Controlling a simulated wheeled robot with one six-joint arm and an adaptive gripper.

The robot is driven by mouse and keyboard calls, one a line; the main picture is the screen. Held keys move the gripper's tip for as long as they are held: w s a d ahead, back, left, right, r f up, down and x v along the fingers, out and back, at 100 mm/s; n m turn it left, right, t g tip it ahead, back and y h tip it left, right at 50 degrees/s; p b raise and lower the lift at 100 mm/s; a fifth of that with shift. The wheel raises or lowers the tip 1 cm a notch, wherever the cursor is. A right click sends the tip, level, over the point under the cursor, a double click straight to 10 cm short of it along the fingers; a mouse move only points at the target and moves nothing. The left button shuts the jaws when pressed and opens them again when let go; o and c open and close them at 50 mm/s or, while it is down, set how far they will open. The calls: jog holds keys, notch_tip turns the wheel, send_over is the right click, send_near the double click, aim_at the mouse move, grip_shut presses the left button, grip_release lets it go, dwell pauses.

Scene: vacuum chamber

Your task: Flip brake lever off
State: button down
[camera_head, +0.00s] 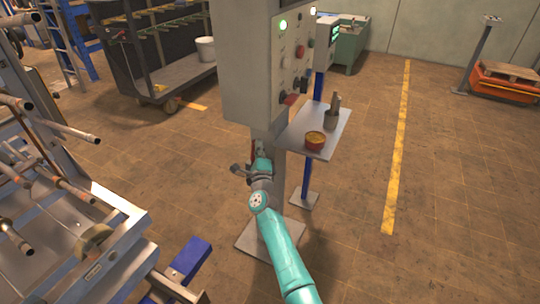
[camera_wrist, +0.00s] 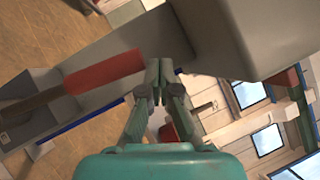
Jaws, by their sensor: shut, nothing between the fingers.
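The brake lever has a red handle (camera_wrist: 105,71) on a dark shaft, which runs to a grey mount at the left of the wrist view. In the head view only a small red piece of it (camera_head: 253,149) shows below the grey control cabinet (camera_head: 245,75), mostly hidden by my arm. My gripper (camera_wrist: 158,68) is shut and empty. In the wrist view its fingertips are just right of the red handle's end. I cannot tell whether they touch it. In the head view my gripper's fingers are largely hidden near the post under the cabinet.
The floor right of the shelf is clear.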

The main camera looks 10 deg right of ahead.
jog(key=shift+w+a+r, duration=0.15)
jog(key=shift+w+a, duration=0.35)
jog(key=shift+a, duration=0.2)
jog(key=shift+w+a+r, duration=0.15)
jog(key=shift+w+a, duration=0.35)
jog(key=shift+a, duration=0.2)
